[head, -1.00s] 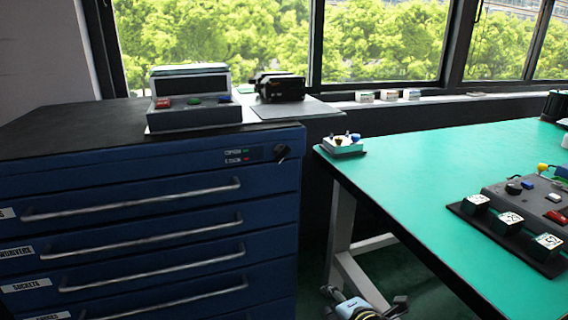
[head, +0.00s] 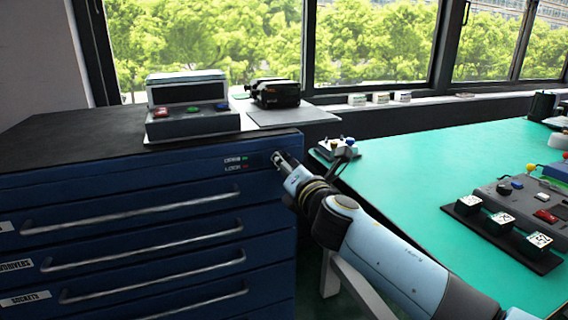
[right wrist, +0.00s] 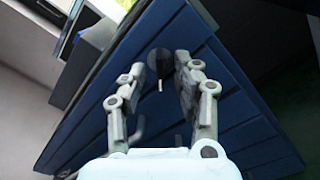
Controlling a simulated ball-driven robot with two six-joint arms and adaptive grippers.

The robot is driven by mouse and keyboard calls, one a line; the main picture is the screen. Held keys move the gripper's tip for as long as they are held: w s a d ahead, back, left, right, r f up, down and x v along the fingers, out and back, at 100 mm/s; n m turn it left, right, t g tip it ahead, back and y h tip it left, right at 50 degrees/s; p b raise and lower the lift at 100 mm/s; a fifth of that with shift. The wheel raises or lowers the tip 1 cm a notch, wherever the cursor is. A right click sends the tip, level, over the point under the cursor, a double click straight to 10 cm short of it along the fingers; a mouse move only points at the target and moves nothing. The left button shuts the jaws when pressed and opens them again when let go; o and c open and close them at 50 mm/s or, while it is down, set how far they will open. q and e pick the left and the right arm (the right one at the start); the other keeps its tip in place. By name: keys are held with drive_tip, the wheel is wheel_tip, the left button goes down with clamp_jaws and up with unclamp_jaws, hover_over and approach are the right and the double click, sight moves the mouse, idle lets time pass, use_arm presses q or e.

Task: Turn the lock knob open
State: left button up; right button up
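The lock knob (right wrist: 158,60) is a dark round knob with a pale pointer line, on the blue drawer cabinet (head: 130,215). In the right wrist view it lies between my two finger tips, with the pointer toward the bottom of the picture. My right gripper (right wrist: 160,68) is open, its fingers on either side of the knob; I cannot tell whether they touch it. In the head view the right gripper (head: 283,160) reaches the cabinet's top right front corner and mostly hides the knob. Two small labels with lights (head: 243,163) are left of it. My left gripper is not in view.
A grey box with coloured buttons (head: 190,108) and a black device (head: 274,92) are on the cabinet top. A green table (head: 430,170) to the right carries a small switch box (head: 338,147) and a control panel (head: 530,205). Drawer handles (head: 130,209) stick out below the knob.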

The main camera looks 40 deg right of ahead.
drive_tip(key=shift+w+d, duration=0.1)
drive_tip(key=shift+w, duration=0.4)
drive_tip(key=shift+c, duration=0.3)
clamp_jaws()
drive_tip(key=shift+m, duration=0.4)
drive_tip(key=shift+f+m+b, duration=0.15)
drive_tip(key=shift+m+b, duration=3.55)
drive_tip(key=shift+m, duration=4.9)
